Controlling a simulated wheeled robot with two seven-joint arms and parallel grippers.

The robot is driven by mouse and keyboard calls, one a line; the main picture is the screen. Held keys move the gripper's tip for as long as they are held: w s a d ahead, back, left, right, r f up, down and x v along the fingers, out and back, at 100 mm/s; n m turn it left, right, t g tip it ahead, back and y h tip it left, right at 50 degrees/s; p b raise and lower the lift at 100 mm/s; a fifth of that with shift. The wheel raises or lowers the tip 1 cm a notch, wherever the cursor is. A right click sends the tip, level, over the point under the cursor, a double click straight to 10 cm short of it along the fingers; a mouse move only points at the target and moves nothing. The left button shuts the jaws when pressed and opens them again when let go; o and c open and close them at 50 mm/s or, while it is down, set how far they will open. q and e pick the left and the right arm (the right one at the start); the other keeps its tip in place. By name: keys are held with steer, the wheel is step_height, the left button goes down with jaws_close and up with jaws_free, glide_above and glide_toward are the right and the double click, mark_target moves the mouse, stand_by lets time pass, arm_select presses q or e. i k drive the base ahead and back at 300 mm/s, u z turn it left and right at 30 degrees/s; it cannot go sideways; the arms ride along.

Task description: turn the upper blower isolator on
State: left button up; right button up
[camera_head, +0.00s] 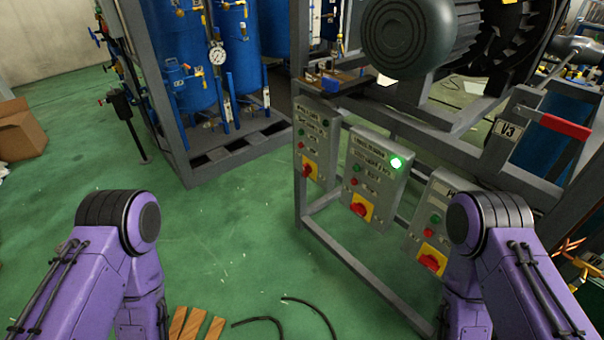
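Three grey isolator boxes are mounted on a grey frame: a left box (316,128), a middle box (378,167) and a right box (445,192). Each has a red rotary handle on a yellow plate: left handle (308,170), middle handle (359,208), right handle (430,262). A green lamp (396,163) glows on the middle box; the left box's lamp (326,122) looks dark. The labels are too small to read surely, so I cannot tell which is the upper blower. My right arm covers part of the right box. Neither gripper is in view.
A large motor (409,37) sits above the boxes. A red-handled lever (565,126) marked V3 is at the right. Blue tanks (183,60) stand in a frame behind. Dark hoses (310,305) and wooden planks (197,325) lie on the floor. Open green floor is at left.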

mark_target(307, 169)
steer(key=k, duration=0.6)
steer(key=z, duration=0.35)
steer(key=i, duration=1.15)
steer(key=z, duration=0.55)
